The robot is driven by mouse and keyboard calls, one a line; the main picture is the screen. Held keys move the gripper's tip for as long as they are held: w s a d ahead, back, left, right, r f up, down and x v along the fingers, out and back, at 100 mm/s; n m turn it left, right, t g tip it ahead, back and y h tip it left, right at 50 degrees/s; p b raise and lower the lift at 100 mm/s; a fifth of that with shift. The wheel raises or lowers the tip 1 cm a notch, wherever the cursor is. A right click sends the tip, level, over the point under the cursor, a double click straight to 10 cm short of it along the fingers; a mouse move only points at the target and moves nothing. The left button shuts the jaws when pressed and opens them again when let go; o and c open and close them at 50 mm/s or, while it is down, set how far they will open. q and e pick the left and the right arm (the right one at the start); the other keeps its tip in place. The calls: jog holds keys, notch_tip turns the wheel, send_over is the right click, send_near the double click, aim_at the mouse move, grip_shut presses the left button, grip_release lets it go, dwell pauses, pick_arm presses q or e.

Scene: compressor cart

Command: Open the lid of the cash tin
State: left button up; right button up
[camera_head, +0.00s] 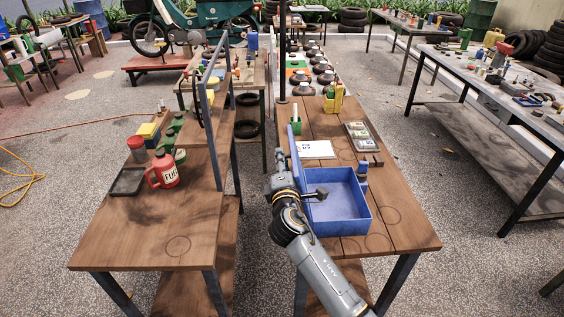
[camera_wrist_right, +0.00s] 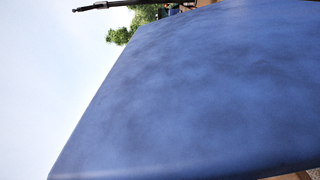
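The cash tin is an open blue box (camera_head: 345,222) on the right-hand wooden table, and its inside shows. Its blue lid (camera_head: 294,147) stands up steeply along the tin's left side, seen nearly edge-on. My right gripper (camera_head: 318,194) is at the tin's left side, by the lower near part of the lid, with its dark end over the tin. I cannot tell whether it touches the lid or how its fingers are set. In the right wrist view a blue panel (camera_wrist_right: 200,95), apparently the lid, fills most of the picture; no fingers show. My left gripper is not in view.
A small blue bottle (camera_head: 363,170) stands close behind the tin's right side. A paper sheet (camera_head: 315,150) and a money tray (camera_head: 361,136) lie farther back. The left table (camera_head: 135,225) holds a red fuel can (camera_head: 163,170). The right table's front is clear.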

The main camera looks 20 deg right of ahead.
jog(key=v, duration=1.2)
jog(key=shift+s+f, duration=0.1)
dwell(0.4)
